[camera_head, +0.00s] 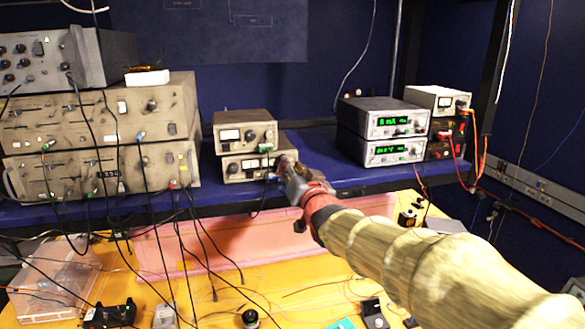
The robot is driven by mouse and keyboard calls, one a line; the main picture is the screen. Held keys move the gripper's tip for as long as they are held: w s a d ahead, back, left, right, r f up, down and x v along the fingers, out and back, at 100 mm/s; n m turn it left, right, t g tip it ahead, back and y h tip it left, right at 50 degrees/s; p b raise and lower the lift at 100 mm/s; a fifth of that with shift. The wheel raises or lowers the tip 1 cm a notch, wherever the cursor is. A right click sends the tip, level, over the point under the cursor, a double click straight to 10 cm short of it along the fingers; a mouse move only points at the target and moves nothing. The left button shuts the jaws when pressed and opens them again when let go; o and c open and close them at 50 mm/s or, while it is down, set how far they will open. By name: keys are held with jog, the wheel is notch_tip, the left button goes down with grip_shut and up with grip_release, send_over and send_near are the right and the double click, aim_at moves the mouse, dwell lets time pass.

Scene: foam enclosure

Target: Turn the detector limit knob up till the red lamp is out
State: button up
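My arm, in a pale padded sleeve with a red collar, reaches from the lower right to the shelf. My gripper (284,163) is at the right end of the front of the lower small beige unit (238,167). It covers that part of the panel, so I cannot tell whether it touches a knob or how its fingers stand. I cannot read any label, so I cannot tell which knob is the detector limit knob. I cannot make out a lit red lamp.
Large beige racks (80,140) with hanging black cables stand at the left. Two units with green digits (390,123) stand right of my gripper on the blue shelf (335,173). Below are a pink foam panel (200,245), a yellow table (300,295) and a clear box (55,280).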

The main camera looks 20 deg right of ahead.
jog(key=shift+s, duration=0.1)
jog(key=s, duration=1.1)
jog(key=shift+s+d, duration=0.15)
jog(key=shift+s, duration=0.25)
jog(key=shift+f, duration=0.15)
jog(key=s+d+f+n+g, duration=0.1)
jog(key=s+f+g, duration=0.15)
jog(key=f, duration=0.45)
jog(key=s+d+f+g, duration=0.1)
jog(key=s+f+g, duration=0.15)
jog(key=f, duration=0.45)
jog(key=s+a+f+n+g+b, duration=0.1)
jog(key=s+f+g+b, duration=0.2)
jog(key=s+f+b, duration=0.7)
jog(key=s+a+f+n+g+b, duration=0.1)
jog(key=s+f+g+b, duration=0.3)
jog(key=s+f+b, duration=0.7)
notch_tip(320, 180, down, 7)
jog(key=s, duration=0.2)
jog(key=shift+s+a+f, duration=0.15)
jog(key=shift+s+f, duration=0.05)
jog(key=shift+s, duration=0.1)
